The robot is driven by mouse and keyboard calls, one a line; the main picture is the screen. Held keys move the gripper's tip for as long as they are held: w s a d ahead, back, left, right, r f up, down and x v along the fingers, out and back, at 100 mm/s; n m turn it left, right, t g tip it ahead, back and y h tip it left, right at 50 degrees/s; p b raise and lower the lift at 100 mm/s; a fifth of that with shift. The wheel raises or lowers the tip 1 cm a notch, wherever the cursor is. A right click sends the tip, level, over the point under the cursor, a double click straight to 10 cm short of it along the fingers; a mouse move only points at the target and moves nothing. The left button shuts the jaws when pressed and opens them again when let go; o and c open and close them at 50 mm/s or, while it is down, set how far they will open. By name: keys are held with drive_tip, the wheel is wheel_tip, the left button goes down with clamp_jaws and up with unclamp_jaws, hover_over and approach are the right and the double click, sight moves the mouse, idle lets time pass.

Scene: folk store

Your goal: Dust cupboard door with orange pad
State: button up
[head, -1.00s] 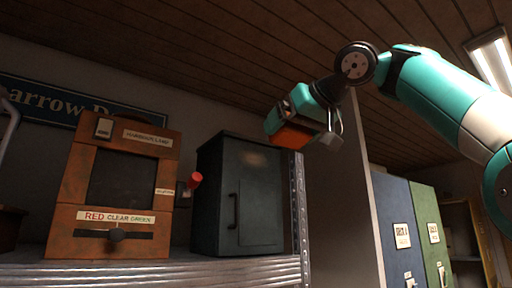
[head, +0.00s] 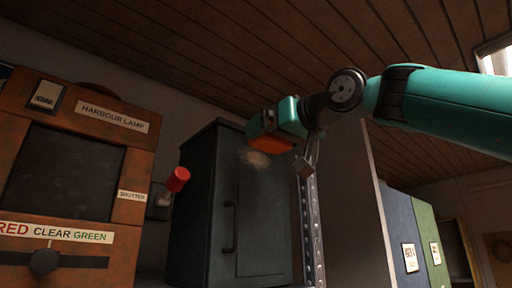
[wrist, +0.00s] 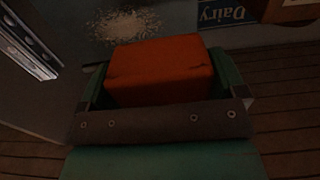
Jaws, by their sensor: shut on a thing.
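The dark grey-green cupboard door (head: 262,225) is closed and has a vertical handle (head: 230,228) on its left side. A pale dusty patch (head: 254,158) lies on the upper part of the door; the patch also shows in the wrist view (wrist: 128,25). My gripper (head: 270,143) is shut on the orange pad (head: 272,146), at the upper front of the cupboard just above the patch. The pad fills the space between the jaws in the wrist view (wrist: 160,70). I cannot tell whether the pad touches the door.
An orange harbour lamp box (head: 72,170) stands left of the cupboard, with a red-tipped shutter lever (head: 178,180) between them. A perforated metal upright (head: 311,220) stands right of the cupboard. Blue (head: 398,230) and green (head: 428,240) panels are farther right.

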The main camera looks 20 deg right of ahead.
sight(237, 153)
drive_tip(key=shift+w, duration=0.55)
drive_tip(key=shift+p+x, duration=0.75)
drive_tip(key=shift+x, duration=2.05)
drive_tip(key=shift+x, duration=0.9)
drive_tip(key=shift+r, duration=0.1)
drive_tip(key=shift+w+d, duration=0.25)
drive_tip(key=shift+d, duration=0.65)
drive_tip(key=shift+w+d, duration=0.2)
drive_tip(key=shift+d, duration=0.7)
drive_tip(key=shift+w+d, duration=0.45)
drive_tip(key=shift+d, duration=0.8)
drive_tip(key=shift+w+d, duration=0.4)
drive_tip(key=shift+d, duration=0.85)
drive_tip(key=shift+w+d, duration=0.45)
drive_tip(key=shift+d, duration=0.85)
drive_tip(key=shift+s+a+b, duration=0.6)
drive_tip(key=shift+a+b, duration=0.1)
drive_tip(key=shift+a, duration=1.25)
drive_tip(key=shift+s+a+b, duration=0.65)
drive_tip(key=shift+a+b, duration=0.05)
drive_tip(key=shift+a, duration=1.25)
drive_tip(key=shift+s+a+b, duration=0.6)
drive_tip(key=shift+a+b, duration=0.1)
drive_tip(key=shift+a, duration=1.2)
